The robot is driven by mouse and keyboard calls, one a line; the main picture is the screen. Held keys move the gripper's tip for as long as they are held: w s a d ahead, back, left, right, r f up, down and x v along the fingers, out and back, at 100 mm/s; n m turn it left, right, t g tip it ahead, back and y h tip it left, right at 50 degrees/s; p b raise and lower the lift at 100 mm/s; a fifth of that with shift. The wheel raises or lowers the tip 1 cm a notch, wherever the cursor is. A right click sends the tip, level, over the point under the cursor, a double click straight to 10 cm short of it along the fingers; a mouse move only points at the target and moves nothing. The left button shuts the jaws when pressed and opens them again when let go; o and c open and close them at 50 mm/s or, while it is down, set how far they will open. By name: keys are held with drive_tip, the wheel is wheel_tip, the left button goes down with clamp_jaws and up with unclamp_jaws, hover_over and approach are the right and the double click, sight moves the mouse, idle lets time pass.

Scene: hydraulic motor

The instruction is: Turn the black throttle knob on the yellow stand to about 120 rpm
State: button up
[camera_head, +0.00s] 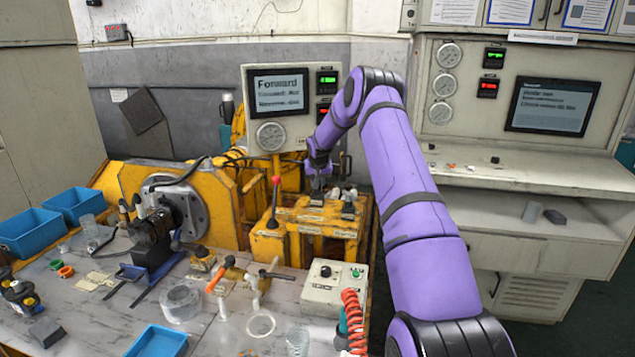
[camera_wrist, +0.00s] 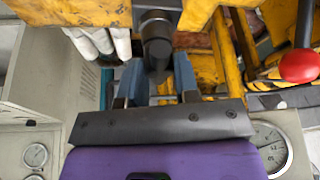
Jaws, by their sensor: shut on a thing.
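The yellow stand (camera_head: 300,215) stands behind the table, with several small dark controls on its top. My gripper (camera_head: 318,188) reaches down to the stand's top, just right of the red-knobbed lever (camera_head: 276,182). In the wrist view the black throttle knob (camera_wrist: 157,48) sits between the blue-grey fingers of my gripper (camera_wrist: 157,78), which is shut on it. In the head view the gripper largely hides the knob. The display panel (camera_head: 278,92) behind shows "Forward" and smaller lines too blurred to read. A green digital readout (camera_head: 327,78) is beside it, also unreadable.
The red ball of the lever also shows in the wrist view (camera_wrist: 299,66), right of the fingers. A dark control (camera_head: 348,207) stands close to the right of my gripper. A control box (camera_head: 335,285) and loose parts fill the table's front. A console (camera_head: 530,170) stands at right.

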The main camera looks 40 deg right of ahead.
drive_tip(key=shift+s+d, duration=0.1)
drive_tip(key=shift+d, duration=0.05)
drive_tip(key=o, duration=1)
drive_tip(key=shift+c, duration=0.2)
drive_tip(key=v, duration=1)
drive_tip(key=shift+r, duration=0.4)
drive_tip(key=shift+s, duration=0.1)
